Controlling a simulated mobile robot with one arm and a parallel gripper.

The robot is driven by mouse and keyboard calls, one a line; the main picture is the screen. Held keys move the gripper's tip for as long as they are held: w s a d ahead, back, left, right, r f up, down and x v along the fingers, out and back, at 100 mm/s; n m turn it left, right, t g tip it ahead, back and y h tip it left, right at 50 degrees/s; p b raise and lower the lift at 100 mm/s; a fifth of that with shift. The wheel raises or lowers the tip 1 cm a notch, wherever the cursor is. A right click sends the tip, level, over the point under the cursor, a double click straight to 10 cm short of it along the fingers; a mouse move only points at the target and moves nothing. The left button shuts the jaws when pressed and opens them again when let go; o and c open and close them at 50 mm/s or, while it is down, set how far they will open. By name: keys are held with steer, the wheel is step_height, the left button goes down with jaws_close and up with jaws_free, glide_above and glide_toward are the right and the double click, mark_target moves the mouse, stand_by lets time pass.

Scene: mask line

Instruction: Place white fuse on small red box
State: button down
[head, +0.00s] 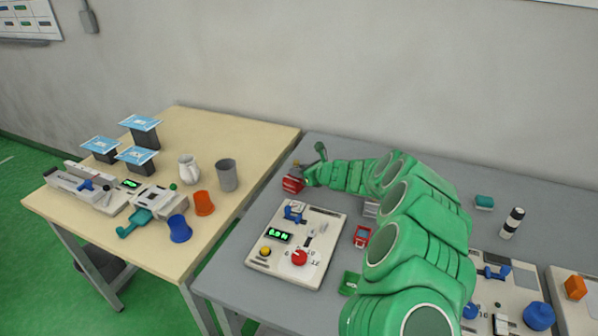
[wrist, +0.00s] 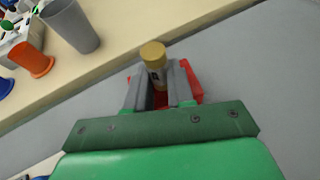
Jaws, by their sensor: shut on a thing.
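My gripper (wrist: 158,92) is shut on the white fuse (wrist: 156,72), which shows a gold cap and a pale body with a dark mark. The fuse stands roughly upright between the fingers, its lower part hidden. The small red box (wrist: 193,83) is around and behind the fingertips in the wrist view. In the head view the red box (head: 292,184) sits near the grey table's left edge, and my gripper (head: 304,172) is at it, just above or touching. I cannot tell whether the fuse touches the box.
A control panel (head: 293,245) with a red knob lies in front of the box on the grey table (head: 330,152). A wooden table (head: 180,130) adjoins at left with a grey cup (head: 227,175), an orange cup (head: 204,203) and a blue cup (head: 179,229). My arm hides part of the grey table.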

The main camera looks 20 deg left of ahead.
steer(key=shift+f, duration=0.15)
steer(key=c, duration=1)
jaws_free()
steer(key=v, duration=1.2)
